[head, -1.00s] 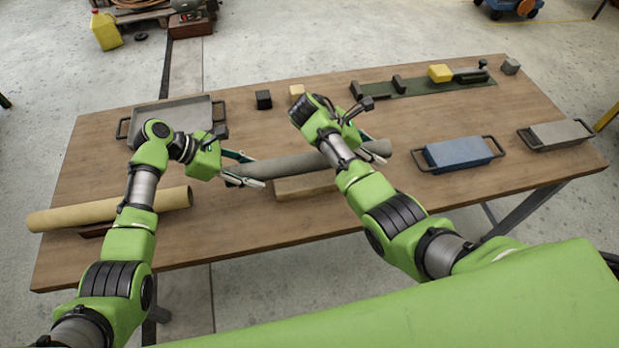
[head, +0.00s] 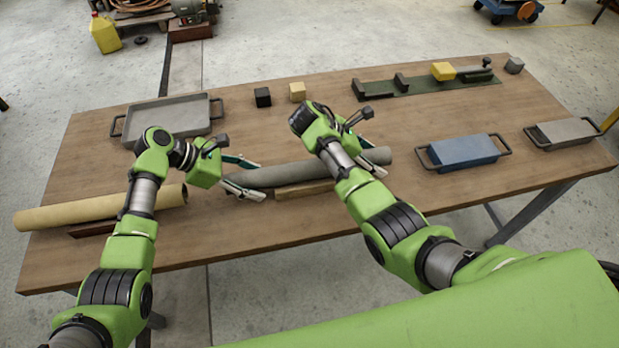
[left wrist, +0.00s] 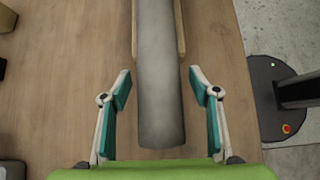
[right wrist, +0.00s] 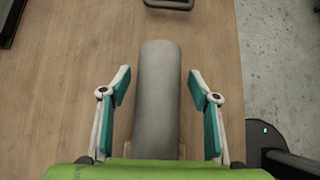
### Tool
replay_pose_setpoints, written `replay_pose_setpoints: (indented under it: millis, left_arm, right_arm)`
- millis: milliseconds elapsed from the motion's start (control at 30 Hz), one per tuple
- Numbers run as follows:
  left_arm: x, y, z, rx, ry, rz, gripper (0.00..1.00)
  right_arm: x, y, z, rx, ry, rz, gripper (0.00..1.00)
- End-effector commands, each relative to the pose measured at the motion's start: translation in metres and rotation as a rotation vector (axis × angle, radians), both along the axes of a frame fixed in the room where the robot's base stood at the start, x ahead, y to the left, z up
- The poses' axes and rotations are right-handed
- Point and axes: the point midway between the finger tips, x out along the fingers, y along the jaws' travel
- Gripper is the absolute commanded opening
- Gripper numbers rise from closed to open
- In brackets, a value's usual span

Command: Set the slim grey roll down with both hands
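The slim grey roll (head: 285,173) lies level along the table, over a light wooden block (head: 304,189). In the left wrist view the roll (left wrist: 160,85) lies above this wooden support, whose edges show on both sides. My left gripper (head: 252,178) is open around the roll's left end; its fingers (left wrist: 160,90) stand apart from the roll with gaps on both sides. My right gripper (head: 374,155) is at the right end. In the right wrist view its fingers (right wrist: 158,88) are also open, one on each side of the roll (right wrist: 160,95), not touching it.
A thicker tan roll (head: 95,209) lies on a dark support at the left. A grey tray (head: 168,115), black block (head: 262,97), tan block (head: 297,91) and green strip (head: 425,85) stand behind. Blue (head: 462,152) and grey (head: 565,131) handled trays are at the right.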

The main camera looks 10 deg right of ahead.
Motion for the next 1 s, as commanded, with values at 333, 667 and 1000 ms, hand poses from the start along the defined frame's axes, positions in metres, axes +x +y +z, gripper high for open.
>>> replay_pose_setpoints:
  millis: [333, 667, 1000]
  left_arm:
    - [0.000, 0.002, 0.001, 0.002, 0.000, 0.001, 0.57]
    - [0.001, 0.041, 0.040, 0.003, -0.003, 0.003, 0.57]
    - [0.000, 0.080, 0.080, 0.002, -0.002, 0.001, 0.57]
  right_arm:
    - [0.000, 0.000, 0.001, -0.001, -0.001, -0.001, 0.57]
    - [0.000, -0.001, 0.001, -0.001, -0.001, -0.001, 0.57]
    - [0.000, -0.001, 0.001, -0.001, -0.001, -0.001, 0.57]
